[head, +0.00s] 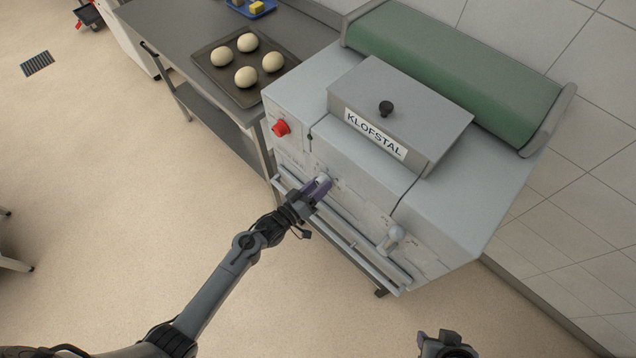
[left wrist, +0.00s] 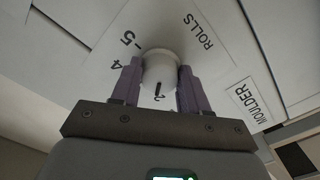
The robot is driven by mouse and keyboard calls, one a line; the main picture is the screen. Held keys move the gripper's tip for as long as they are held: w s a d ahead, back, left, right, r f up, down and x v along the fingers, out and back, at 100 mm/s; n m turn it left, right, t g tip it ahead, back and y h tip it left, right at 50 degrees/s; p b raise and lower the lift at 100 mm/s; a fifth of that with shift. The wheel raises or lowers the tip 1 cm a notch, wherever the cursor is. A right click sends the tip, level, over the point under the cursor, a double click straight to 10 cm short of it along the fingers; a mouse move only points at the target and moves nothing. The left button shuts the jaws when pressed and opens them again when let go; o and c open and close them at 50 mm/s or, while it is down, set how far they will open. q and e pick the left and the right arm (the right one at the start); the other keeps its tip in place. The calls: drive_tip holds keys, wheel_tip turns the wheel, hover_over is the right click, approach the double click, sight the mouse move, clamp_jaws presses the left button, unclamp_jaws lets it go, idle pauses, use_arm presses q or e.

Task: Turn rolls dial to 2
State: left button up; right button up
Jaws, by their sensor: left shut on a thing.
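The rolls dial (left wrist: 160,68) is a round pale knob on the white front of the machine, under the word ROLLS in the left wrist view. A short dark mark on it points at the printed 2. The numerals 4 and 5 show to its left; other numerals are hidden. My left gripper (left wrist: 160,82) is shut on the dial, with one purple finger on each side. In the head view, the dial (head: 324,178) is partly covered by my left gripper (head: 317,189). My right gripper (head: 447,345) is at the bottom edge, away from the machine; its fingers are unclear.
The machine labelled KLOFSTAL (head: 375,133) has a red button (head: 281,128), a second pale knob (head: 393,237) and a rail (head: 345,235) along its front. A tray (head: 246,98) of dough balls lies on the steel table (head: 185,35). The floor in front is clear.

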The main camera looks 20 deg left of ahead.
use_arm(q)
drive_tip(key=shift+n+p, duration=0.35)
drive_tip(key=shift+n, duration=0.45)
drive_tip(key=o, duration=1)
drive_tip(key=shift+o, duration=0.2)
drive_tip(key=v, duration=1.1)
drive_tip(key=shift+p, duration=0.35)
